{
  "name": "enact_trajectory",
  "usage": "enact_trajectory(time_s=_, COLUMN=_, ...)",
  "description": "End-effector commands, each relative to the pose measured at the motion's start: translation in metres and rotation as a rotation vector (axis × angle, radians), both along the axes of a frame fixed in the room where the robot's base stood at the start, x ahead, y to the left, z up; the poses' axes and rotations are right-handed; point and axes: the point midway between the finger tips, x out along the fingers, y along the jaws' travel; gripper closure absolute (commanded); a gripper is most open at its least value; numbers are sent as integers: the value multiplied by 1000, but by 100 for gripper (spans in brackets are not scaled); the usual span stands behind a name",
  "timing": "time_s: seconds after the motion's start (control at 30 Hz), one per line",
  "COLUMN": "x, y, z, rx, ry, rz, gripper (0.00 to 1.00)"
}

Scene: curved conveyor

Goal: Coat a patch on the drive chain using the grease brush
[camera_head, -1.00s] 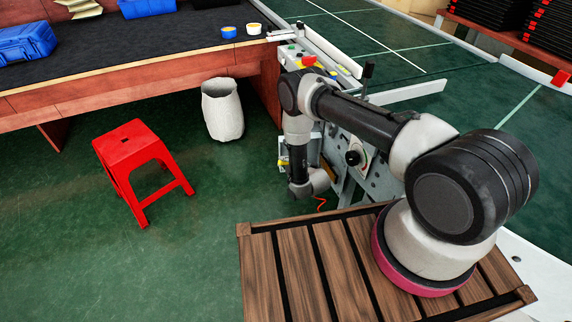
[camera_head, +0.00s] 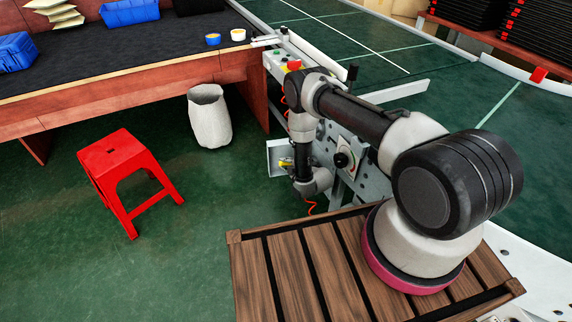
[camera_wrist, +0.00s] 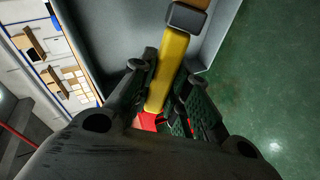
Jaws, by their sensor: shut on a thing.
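My gripper (camera_wrist: 164,84) is shut on the grease brush (camera_wrist: 172,62) in the wrist view. Its yellow handle lies between the green-padded fingers, with a dark block and a brownish part at the top of the picture. Red shows at the handle's lower end. Behind it is an open grey housing (camera_wrist: 108,42). In the head view the grey housing (camera_head: 273,157) is at the conveyor's side, with a small yellow piece of the brush (camera_head: 286,162) before it. The gripper is mostly hidden there by my wrist. I cannot make out the drive chain or any contact with it.
The green conveyor (camera_head: 412,62) curves away at the right. A control panel with a red button (camera_head: 294,65) is near my elbow. A red stool (camera_head: 118,160), a white bin (camera_head: 209,118) and a workbench (camera_head: 110,62) stand left. Green floor between is free.

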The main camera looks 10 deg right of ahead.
Motion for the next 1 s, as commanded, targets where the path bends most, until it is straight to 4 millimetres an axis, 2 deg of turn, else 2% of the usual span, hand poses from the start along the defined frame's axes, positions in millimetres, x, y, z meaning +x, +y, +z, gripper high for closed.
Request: enact_trajectory(time_s=1.0, x=3, y=-14, z=0, rx=0, ry=0, rz=0, gripper=100)
